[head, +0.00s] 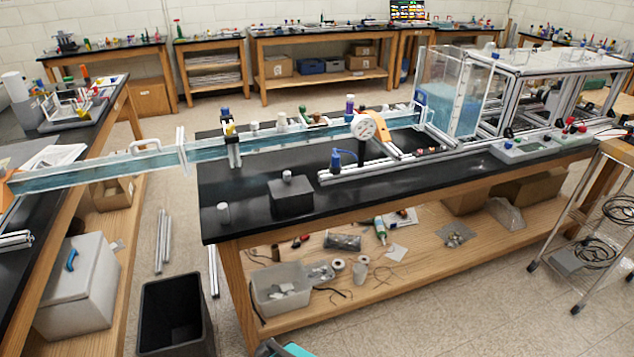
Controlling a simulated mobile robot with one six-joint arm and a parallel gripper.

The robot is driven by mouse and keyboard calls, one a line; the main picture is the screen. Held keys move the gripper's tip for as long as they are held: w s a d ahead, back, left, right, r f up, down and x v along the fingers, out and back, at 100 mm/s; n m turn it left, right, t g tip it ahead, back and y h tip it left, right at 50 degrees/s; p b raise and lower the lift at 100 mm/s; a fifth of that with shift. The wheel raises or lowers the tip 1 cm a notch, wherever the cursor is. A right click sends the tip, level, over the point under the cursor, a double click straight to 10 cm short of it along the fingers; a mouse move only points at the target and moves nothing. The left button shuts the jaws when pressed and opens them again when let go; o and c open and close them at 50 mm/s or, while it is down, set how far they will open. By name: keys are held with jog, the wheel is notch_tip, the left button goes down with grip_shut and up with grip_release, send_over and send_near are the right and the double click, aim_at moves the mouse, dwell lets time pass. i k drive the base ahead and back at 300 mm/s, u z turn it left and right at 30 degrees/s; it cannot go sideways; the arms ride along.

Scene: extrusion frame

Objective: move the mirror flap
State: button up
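I cannot single out a mirror flap for certain. A frame of aluminium extrusions (507,100) with a pale flat top (550,62) stands at the right end of the black-topped bench (250,190). Panels inside the frame are too small to tell apart. A clear water tank (452,95) stands at its left, joined to a long clear water channel (90,172) that runs left. My gripper does not show. A dark and teal piece at the bottom edge is cut off, perhaps part of my arm.
The channel bridges the gap to the left bench (105,110). A black bin (175,315) stands on the floor between the benches. A metal cart (575,215) with coiled cables stands at the right. Floor in front of the bench, at lower right, is clear.

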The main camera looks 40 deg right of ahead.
aim_at(287, 188)
jog(key=z, duration=0.7)
jog(key=k, duration=0.95)
jog(key=u, duration=0.05)
jog(key=i, duration=0.85)
jog(key=z, duration=0.05)
